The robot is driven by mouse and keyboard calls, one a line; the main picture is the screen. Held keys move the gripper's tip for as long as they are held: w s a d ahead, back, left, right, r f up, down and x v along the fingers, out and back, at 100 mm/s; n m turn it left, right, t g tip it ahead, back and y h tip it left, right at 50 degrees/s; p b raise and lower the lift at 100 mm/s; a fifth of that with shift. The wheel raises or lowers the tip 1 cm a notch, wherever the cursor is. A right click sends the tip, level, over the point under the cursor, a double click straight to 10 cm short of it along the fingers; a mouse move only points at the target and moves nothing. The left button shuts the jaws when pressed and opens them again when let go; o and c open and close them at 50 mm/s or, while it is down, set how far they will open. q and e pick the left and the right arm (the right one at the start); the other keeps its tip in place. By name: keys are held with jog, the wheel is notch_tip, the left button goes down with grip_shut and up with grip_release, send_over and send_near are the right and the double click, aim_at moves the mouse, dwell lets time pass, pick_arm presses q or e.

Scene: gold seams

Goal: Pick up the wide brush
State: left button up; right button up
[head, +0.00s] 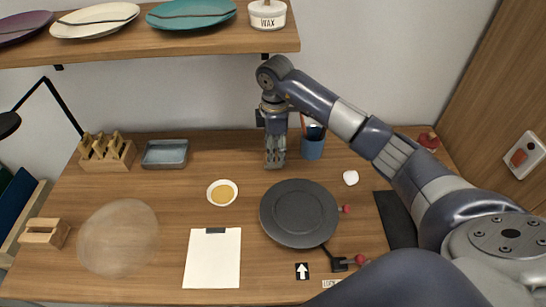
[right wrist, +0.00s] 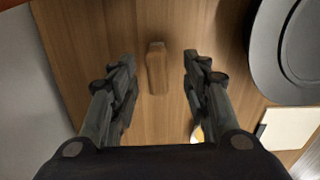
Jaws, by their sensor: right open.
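My right gripper (head: 275,160) points down over the back of the table, left of the blue cup. In the right wrist view its two fingers (right wrist: 158,66) are open and apart. A small wooden piece (right wrist: 156,70) shows between and beyond them on the table, touching neither finger as far as I can tell. It looks like the handle of the wide brush; I see no bristles. In the head view the gripper hides this piece. My left gripper is not in view.
A blue cup (head: 312,147) with thin tools stands right of the gripper. A dark round turntable (head: 299,213) and a small dish of gold (head: 222,193) lie in front. A grey tray (head: 165,154) and wooden rack (head: 107,158) stand left. A shelf (head: 180,44) hangs above.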

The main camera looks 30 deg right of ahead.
jog(key=f, duration=0.2)
jog(key=f+p, duration=0.1)
jog(key=f, duration=0.1)
jog(key=shift+w+a, duration=0.15)
jog(key=shift+w, duration=0.1)
grip_shut()
jog(key=shift+r, duration=0.1)
